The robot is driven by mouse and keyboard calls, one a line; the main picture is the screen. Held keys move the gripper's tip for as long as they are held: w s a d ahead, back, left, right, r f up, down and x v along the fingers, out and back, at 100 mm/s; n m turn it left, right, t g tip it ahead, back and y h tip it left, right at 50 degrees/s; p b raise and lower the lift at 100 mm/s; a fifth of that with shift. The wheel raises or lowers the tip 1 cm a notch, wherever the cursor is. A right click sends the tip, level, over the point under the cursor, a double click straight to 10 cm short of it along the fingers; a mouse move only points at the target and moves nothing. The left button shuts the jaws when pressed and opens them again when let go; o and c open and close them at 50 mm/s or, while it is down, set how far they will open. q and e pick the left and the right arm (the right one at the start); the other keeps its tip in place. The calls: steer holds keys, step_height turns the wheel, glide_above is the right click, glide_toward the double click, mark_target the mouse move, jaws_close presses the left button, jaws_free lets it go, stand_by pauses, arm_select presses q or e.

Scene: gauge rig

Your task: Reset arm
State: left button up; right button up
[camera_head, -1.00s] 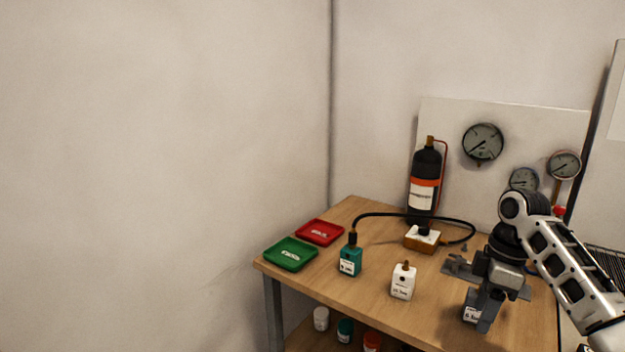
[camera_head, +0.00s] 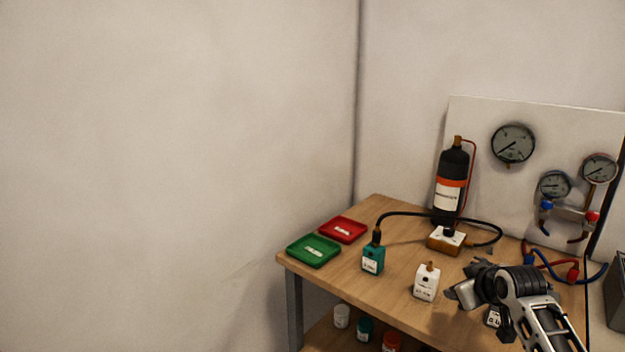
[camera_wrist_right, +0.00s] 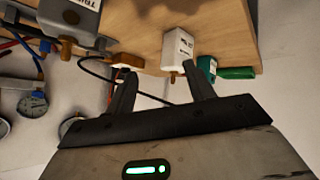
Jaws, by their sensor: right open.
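My right arm comes in from the lower right in the head view. Its gripper (camera_head: 462,282) is over the right part of the wooden bench (camera_head: 335,285), to the right of a small white bottle (camera_head: 426,283). In the right wrist view its two fingers (camera_wrist_right: 158,92) stand apart with nothing between them. The white bottle (camera_wrist_right: 179,50) shows beyond the fingertips, apart from them. Another labelled bottle (camera_head: 492,317) is mostly hidden by my arm. My left gripper is out of view.
A teal bottle (camera_head: 373,258), a green tray (camera_head: 313,251), a red tray (camera_head: 342,230), a black cylinder (camera_head: 451,185) and a hosed block (camera_head: 446,240) are on the bench. Gauges (camera_head: 513,144) hang on the back panel. Red and blue hoses (camera_head: 560,272) lie at the right.

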steer(key=w+d+r+m+t+h, duration=0.2)
steer(key=w+r+t, duration=0.2)
steer(key=r+t, duration=0.55)
steer(key=s+a+f+n+g+y, duration=0.1)
steer(key=s+a+f+g+y, duration=0.15)
steer(key=s+a+f, duration=0.45)
steer(key=s+a+f+g+y, duration=0.1)
steer(key=s+a+f+g, duration=0.25)
steer(key=s+f, duration=0.7)
steer(key=s+a+f+g, duration=0.1)
steer(key=s+a+f, duration=0.1)
steer(key=s, duration=0.5)
steer(key=s+a+f+g+y, duration=0.1)
steer(key=s+a+f, duration=0.2)
steer(key=s+f, duration=0.2)
steer(key=s+a+f+g, duration=0.1)
steer(key=s+a+f, duration=0.2)
steer(key=s, duration=0.6)
steer(key=shift+a+f+m, duration=0.2)
steer(key=shift+a+m, duration=0.05)
steer(key=shift+m, duration=0.15)
